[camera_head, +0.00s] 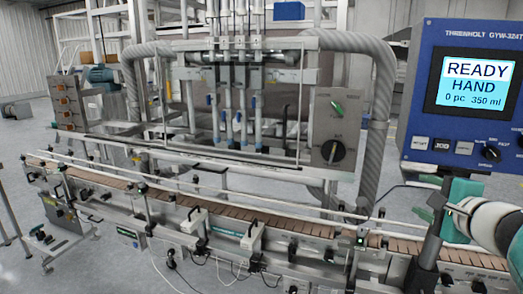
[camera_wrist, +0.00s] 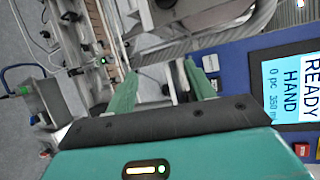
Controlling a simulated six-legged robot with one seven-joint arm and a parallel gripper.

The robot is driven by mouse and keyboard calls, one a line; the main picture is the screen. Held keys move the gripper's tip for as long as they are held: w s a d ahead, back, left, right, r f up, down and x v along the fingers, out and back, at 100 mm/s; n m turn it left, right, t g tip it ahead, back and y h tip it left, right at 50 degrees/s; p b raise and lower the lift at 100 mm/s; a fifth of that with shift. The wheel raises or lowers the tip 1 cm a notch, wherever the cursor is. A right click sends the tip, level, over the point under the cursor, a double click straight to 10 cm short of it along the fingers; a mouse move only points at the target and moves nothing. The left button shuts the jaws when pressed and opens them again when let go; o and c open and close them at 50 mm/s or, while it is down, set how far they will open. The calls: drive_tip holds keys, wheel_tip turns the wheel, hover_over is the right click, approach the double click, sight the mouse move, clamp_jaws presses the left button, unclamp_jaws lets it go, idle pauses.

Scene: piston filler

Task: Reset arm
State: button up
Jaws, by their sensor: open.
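My gripper (camera_head: 424,196) is at the right of the head view, just below the blue control panel (camera_head: 425,95). In the wrist view its two green fingers stand apart (camera_wrist: 159,68) with nothing held between them. The panel's screen (camera_head: 474,82) reads READY, HAND, 0 pc, 350 ml. The panel also shows at the right of the wrist view (camera_wrist: 238,82), beside the right finger. I cannot tell how far the fingertips are from the machine behind them.
A conveyor (camera_head: 220,208) with brown slats runs along the front of the filler, with no containers visible on it. Grey corrugated hoses (camera_head: 376,130) flank the nozzles. A grey box (camera_head: 337,130) carries a green switch and a black knob.

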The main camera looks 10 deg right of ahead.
drive_tip(key=s+a+f+n+g+y, duration=0.1)
drive_tip(key=a+f+n+g, duration=0.2)
drive_tip(key=a, duration=0.4)
drive_tip(key=s+a+f+n+g+y, duration=0.1)
drive_tip(key=a+f+n+y, duration=0.15)
drive_tip(key=a+n, duration=0.35)
drive_tip(key=s+a+f+n+g+y, duration=0.1)
drive_tip(key=a+f+n+g, duration=0.2)
drive_tip(key=a, duration=0.4)
drive_tip(key=s+a+f+n+g+h, duration=0.2)
drive_tip(key=s+a+f+n, duration=0.3)
drive_tip(key=s+f+n, duration=0.3)
drive_tip(key=shift+s+a+f+n+g+h, duration=0.15)
drive_tip(key=shift+s+a+n+g+h, duration=0.2)
drive_tip(key=shift+h, duration=0.4)
